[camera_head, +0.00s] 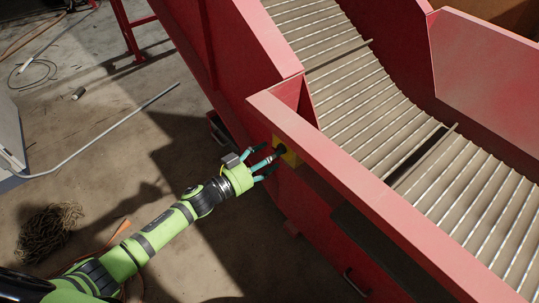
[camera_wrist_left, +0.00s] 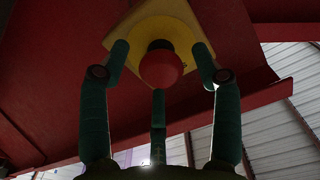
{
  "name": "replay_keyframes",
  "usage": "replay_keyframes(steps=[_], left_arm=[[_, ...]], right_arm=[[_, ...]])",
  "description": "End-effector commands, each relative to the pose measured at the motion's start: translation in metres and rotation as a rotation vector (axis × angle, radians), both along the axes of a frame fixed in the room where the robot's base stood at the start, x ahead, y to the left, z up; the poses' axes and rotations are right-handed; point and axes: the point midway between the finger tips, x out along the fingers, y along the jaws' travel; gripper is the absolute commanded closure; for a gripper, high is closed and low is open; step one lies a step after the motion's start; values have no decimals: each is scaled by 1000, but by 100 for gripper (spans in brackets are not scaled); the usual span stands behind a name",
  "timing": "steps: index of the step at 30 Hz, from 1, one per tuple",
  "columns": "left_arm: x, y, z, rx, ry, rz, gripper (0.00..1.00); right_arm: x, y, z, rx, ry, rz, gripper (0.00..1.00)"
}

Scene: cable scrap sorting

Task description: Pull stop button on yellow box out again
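The yellow box (camera_head: 289,157) is mounted on the side of the red conveyor frame in the head view. In the left wrist view the yellow box (camera_wrist_left: 189,18) is at the top, with the red round stop button (camera_wrist_left: 161,69) standing out from it. My left gripper (camera_head: 272,161) reaches the box from the left. In the left wrist view its three fingers (camera_wrist_left: 161,65) are spread around the button, with visible gaps at both sides. It is open and holds nothing. The button is hidden behind the fingers in the head view. My right gripper is not in view.
The red conveyor wall (camera_head: 370,205) runs diagonally beside my left arm, with the slatted belt (camera_head: 365,110) beyond it. A tangled cable heap (camera_head: 48,230) lies on the floor at the lower left. A grey pipe (camera_head: 110,132) is further up. The floor around my arm is mostly clear.

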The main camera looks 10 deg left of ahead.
Motion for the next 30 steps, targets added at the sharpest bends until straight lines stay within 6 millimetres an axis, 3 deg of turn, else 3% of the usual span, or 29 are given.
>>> replay_keyframes(steps=[11, 24, 30], left_arm=[[-6, 5, 1, 1, -2, 0, 35], [-74, 58, 0, 1, 2, 0, 35], [-91, 72, 1, 0, 0, 0, 35]], right_arm=[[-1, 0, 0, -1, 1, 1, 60], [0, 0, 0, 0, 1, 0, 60], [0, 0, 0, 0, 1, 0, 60]])
